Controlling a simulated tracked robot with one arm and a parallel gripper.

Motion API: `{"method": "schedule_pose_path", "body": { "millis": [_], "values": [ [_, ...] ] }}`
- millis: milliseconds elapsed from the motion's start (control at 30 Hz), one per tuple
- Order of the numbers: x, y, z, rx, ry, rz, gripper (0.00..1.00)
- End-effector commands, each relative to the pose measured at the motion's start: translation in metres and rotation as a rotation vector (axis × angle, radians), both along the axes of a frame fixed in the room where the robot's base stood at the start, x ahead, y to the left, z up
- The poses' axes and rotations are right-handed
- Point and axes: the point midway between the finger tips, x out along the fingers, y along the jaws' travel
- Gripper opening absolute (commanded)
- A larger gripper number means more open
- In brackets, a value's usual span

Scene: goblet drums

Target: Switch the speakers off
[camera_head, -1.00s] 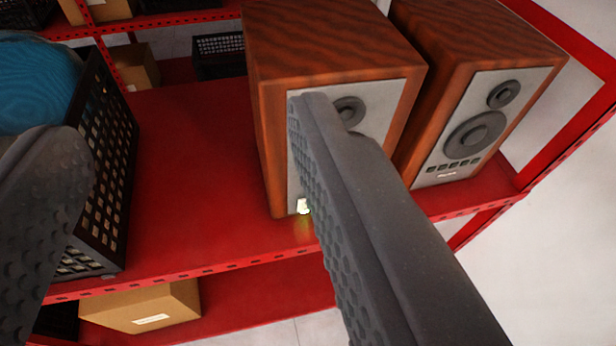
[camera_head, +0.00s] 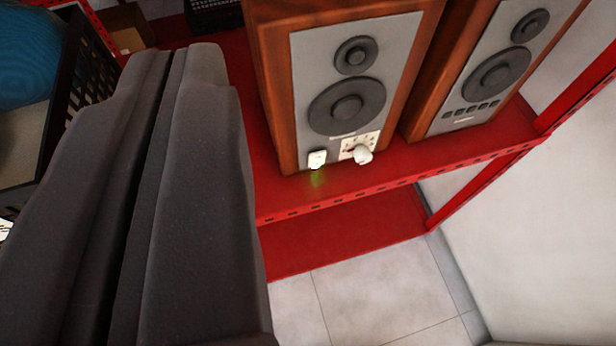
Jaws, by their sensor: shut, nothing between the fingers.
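Two wooden speakers with grey fronts stand side by side on a red shelf. The left speaker (camera_head: 300,60) has two dark cones. Along its lower front are a white lit switch (camera_head: 317,159) with a yellow-green glow below it, a small panel, and a white knob (camera_head: 362,154). The right speaker (camera_head: 480,70) has a row of small dark slots and no knob in view. My gripper (camera_head: 185,55) is shut and empty. It is to the left of the left speaker in the picture, and its fingers hide part of the shelf.
The red shelf (camera_head: 400,170) has a raised perforated front edge. A black crate (camera_head: 72,75) with a blue object (camera_head: 25,60) in it stands at the left. Below the shelf is another red shelf; open tiled floor and a pale wall lie to the right.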

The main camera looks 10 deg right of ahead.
Motion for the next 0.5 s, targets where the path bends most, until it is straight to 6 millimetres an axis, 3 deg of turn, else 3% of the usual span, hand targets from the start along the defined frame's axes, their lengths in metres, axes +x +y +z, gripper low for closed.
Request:
{"method": "schedule_pose_path", "body": {
  "millis": [200, 500],
  "values": [
    [0.055, -0.003, -0.075, 0.204, 0.161, -0.175, 0.00],
    [0.105, -0.024, -0.203, 0.509, 0.327, -0.531, 0.00]
  ]
}}
